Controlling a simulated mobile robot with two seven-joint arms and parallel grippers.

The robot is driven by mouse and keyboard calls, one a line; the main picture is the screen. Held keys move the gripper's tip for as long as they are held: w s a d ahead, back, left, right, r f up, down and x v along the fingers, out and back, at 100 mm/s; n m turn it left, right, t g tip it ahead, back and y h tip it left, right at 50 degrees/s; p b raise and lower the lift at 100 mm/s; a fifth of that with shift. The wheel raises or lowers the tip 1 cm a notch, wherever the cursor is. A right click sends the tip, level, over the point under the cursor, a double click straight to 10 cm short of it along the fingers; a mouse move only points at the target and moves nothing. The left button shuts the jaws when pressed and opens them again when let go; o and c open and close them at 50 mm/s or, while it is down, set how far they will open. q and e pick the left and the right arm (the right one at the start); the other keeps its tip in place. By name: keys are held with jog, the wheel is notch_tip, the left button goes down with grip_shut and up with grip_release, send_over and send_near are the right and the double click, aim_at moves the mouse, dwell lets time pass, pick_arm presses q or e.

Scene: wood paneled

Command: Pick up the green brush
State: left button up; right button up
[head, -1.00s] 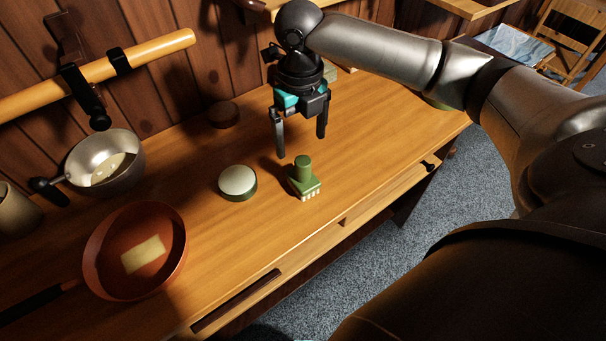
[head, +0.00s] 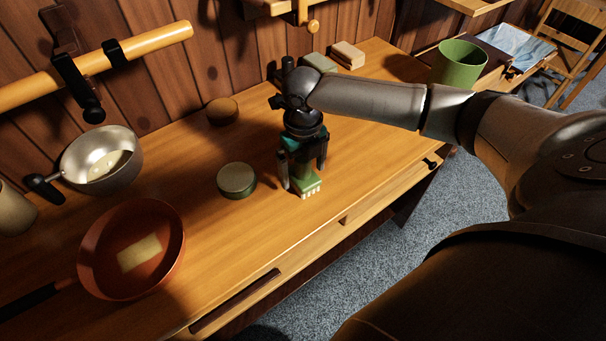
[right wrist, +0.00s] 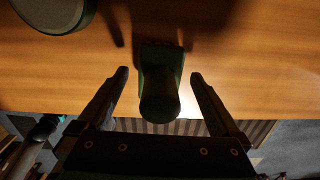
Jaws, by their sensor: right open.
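The green brush (head: 309,184) stands on the wooden desk (head: 235,235) near its front edge, white bristles down. My right gripper (head: 303,178) is directly above and around it, pointing down, with one finger on either side. In the right wrist view the brush (right wrist: 160,85) lies between the two open fingers (right wrist: 160,82), with a gap on both sides. The gripper covers the upper part of the brush in the head view. My left gripper is not in view.
A round green tin (head: 237,181) stands just left of the brush. An orange pan (head: 170,225), a metal pot (head: 130,160) and a brown round object (head: 222,110) are further left. A green cup (head: 459,64) and small blocks (head: 348,54) are at the back right.

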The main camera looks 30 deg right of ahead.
jog(key=c, duration=1.5)
jog(key=shift+r, duration=0.2)
jog(key=shift+c, duration=0.2)
notch_tip(320, 180, up, 20)
jog(key=p, duration=0.3)
jog(key=shift+f, duration=0.15)
jog(key=o, duration=0.9)
jog(key=c, duration=0.6)
